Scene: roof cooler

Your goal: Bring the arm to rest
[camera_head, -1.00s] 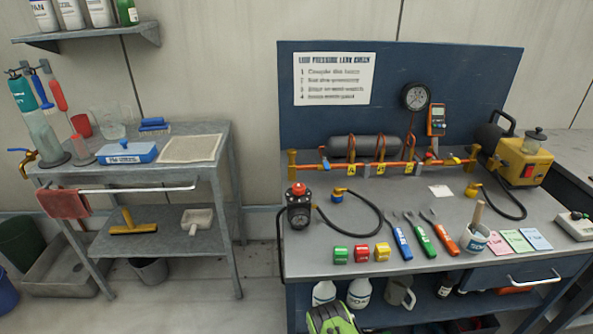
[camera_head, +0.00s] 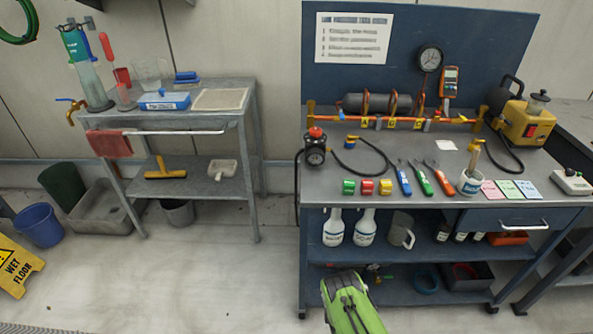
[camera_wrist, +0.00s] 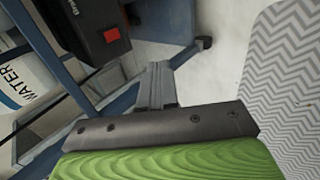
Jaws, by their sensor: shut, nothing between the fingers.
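My gripper (camera_wrist: 157,78) shows in the wrist view as grey metal fingers standing out from a dark screwed plate above a green body. The fingers are shut together, with nothing between them. They are beside the blue bench frame and over the pale floor. In the head view a green part of my arm (camera_head: 350,305) is at the bottom centre, low in front of the bench (camera_head: 440,208). The fingers cannot be made out in the head view.
Bottles (camera_head: 365,226) and a grey jug (camera_head: 401,230) stand on the bench's lower shelf. A grey cart (camera_head: 255,160) stands left. A wet floor sign (camera_head: 18,268) and blue bucket (camera_head: 40,226) stand further left. The floor between (camera_head: 200,290) is clear.

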